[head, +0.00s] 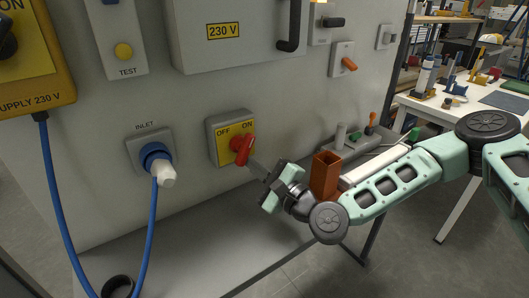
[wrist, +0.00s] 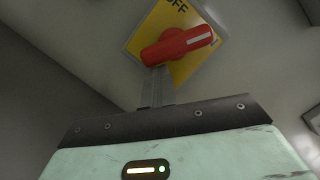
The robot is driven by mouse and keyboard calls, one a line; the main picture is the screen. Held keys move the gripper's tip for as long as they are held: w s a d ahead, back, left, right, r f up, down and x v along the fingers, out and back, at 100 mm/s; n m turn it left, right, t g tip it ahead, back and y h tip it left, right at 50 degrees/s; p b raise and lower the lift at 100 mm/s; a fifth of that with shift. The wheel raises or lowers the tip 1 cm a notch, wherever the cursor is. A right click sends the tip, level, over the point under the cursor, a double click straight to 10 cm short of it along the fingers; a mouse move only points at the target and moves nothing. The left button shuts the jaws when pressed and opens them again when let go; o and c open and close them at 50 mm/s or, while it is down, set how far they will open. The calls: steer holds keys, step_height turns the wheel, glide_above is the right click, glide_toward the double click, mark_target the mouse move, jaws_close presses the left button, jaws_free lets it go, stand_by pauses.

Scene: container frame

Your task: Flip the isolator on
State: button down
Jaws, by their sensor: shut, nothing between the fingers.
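The isolator (head: 218,152) is a grey box with a yellow face marked OFF on the left and ON on the right. Its red rotary handle (head: 243,147) slants up to the right, with its upper end just below ON. In the wrist view the red handle (wrist: 178,46) shows a white stripe at its right end; OFF is partly visible and ON is hidden. My gripper (head: 253,164) is shut and empty, its fingertips at the handle's lower right. In the wrist view the fingers reach the handle's lower left edge; I cannot tell whether they touch.
A 230 V cabinet (head: 235,35) with a black handle is above. A brown square container (head: 325,175) stands near my wrist. Open space lies in front of the panel's grey shelf (head: 190,240).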

steer(key=shift+s+a+f+m+t+b, duration=0.1)
steer(key=shift+s+a+m+t+b, duration=0.2)
steer(key=shift+m+b, duration=0.35)
steer(key=shift+m, duration=0.55)
